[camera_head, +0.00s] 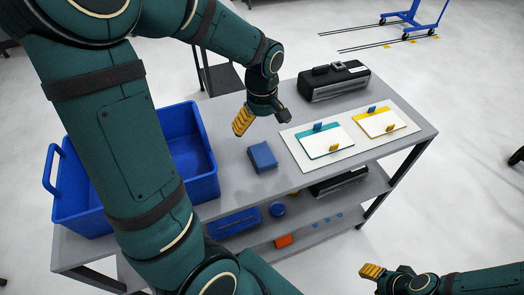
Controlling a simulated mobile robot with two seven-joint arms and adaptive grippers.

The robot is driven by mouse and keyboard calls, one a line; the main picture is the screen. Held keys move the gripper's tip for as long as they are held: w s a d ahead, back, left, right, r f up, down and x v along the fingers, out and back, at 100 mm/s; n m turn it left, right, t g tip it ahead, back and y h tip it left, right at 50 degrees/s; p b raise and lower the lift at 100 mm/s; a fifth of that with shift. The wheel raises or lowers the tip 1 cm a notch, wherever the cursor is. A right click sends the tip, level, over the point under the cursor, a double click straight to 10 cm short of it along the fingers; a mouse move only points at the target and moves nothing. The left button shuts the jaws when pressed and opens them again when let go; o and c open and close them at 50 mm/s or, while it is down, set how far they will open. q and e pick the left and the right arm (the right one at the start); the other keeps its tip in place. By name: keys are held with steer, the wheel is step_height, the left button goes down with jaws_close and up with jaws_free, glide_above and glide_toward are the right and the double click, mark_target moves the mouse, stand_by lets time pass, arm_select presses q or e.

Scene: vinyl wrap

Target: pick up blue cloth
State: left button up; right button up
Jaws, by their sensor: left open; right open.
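The blue cloth (262,157) is a small folded block lying flat on the grey table top, left of the white board. My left gripper (262,118) is open above the table, behind the cloth and apart from it. One of its yellow-padded fingers shows at its left, and nothing is seen between the fingers. My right gripper (371,275) is at the bottom right, off the front of the table, open and empty.
A blue bin (205,188) stands at the table's left, partly behind my arm. A white board (300,148) with two cards and small blue and yellow pieces lies at right. A black case (334,82) stands behind it. The lower shelf holds several small items.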

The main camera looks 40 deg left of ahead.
mark_target(262, 154)
arm_select(q)
step_height(262, 154, down, 7)
steer(key=shift+s+d+f+b, duration=0.1)
steer(key=shift+d+b, duration=0.05)
steer(key=shift+b, duration=0.6)
step_height(262, 154, down, 5)
steer(key=shift+f+b, duration=0.1)
steer(key=shift+b, duration=0.65)
steer(key=c, duration=1)
